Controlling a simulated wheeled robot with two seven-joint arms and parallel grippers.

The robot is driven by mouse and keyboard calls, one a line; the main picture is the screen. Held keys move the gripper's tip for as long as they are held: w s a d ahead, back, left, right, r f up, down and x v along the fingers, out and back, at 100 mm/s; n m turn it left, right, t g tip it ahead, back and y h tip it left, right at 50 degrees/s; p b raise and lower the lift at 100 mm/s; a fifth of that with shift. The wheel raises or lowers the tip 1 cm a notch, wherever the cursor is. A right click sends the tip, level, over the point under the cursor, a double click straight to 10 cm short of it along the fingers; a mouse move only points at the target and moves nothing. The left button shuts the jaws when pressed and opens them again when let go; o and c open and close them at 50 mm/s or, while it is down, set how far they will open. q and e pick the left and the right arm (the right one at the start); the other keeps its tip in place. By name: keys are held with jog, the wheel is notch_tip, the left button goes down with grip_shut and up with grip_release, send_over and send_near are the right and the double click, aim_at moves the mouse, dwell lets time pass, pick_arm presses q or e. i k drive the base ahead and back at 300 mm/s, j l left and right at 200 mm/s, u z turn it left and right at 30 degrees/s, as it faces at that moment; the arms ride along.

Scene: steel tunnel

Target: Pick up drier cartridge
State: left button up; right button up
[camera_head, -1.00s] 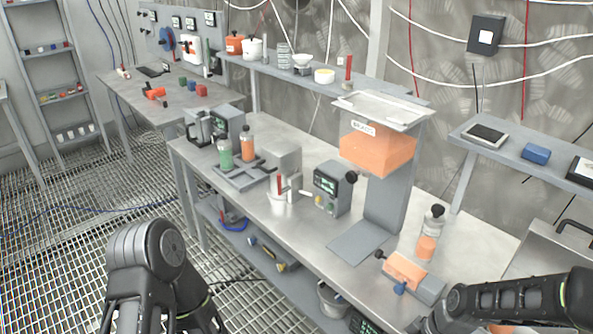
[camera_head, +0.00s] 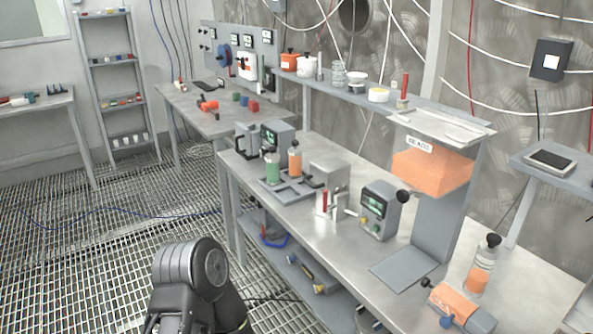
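Several clear cartridge-like cylinders stand on the long steel bench; I cannot tell which one the task means. A green-filled cylinder (camera_head: 273,171) and an orange-filled cylinder (camera_head: 295,161) stand upright side by side on a grey stand (camera_head: 283,190) at the bench's far left part. A clear, black-topped cylinder partly filled with orange (camera_head: 480,274) stands upright at the near right of the bench. Part of my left arm shows at the bottom, well apart from them. Neither gripper is in view.
An orange bead hopper labelled BEADS (camera_head: 430,172) stands over a grey plate (camera_head: 404,268). A grey meter box (camera_head: 380,212) is beside it. Grated floor (camera_head: 90,250) is open at left.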

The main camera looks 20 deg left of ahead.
aim_at(295, 152)
jog(key=u, duration=1.7)
jog(key=i, duration=5)
jog(key=z, duration=4.8)
